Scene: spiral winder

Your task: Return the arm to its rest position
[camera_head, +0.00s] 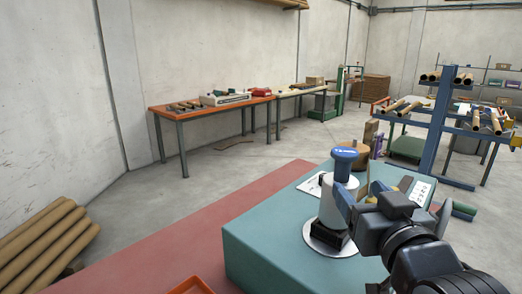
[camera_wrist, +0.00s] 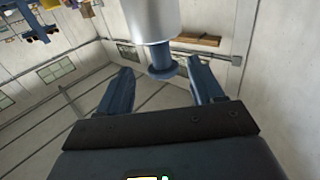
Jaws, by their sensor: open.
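My gripper (camera_wrist: 163,82) is open in the wrist view, its two blue fingers spread apart with a gap between them. A pale cylinder with a blue lower end (camera_wrist: 155,30) shows between and beyond the fingers there; I cannot tell whether anything touches it. In the head view my dark arm reaches in from the lower right, and my gripper (camera_head: 352,200) is beside a white cylinder with a blue top (camera_head: 333,205). This cylinder stands upright on a round metal plate (camera_head: 312,240) on the teal-topped table (camera_head: 265,240). The gripper partly hides the cylinder's right side.
A rack (camera_head: 438,125) with brown tubes stands at the right. An orange-topped workbench (camera_head: 165,112) runs along the back wall. Brown rolls (camera_head: 45,245) lie at the lower left, and an orange tray edge (camera_head: 192,286) shows at the bottom.

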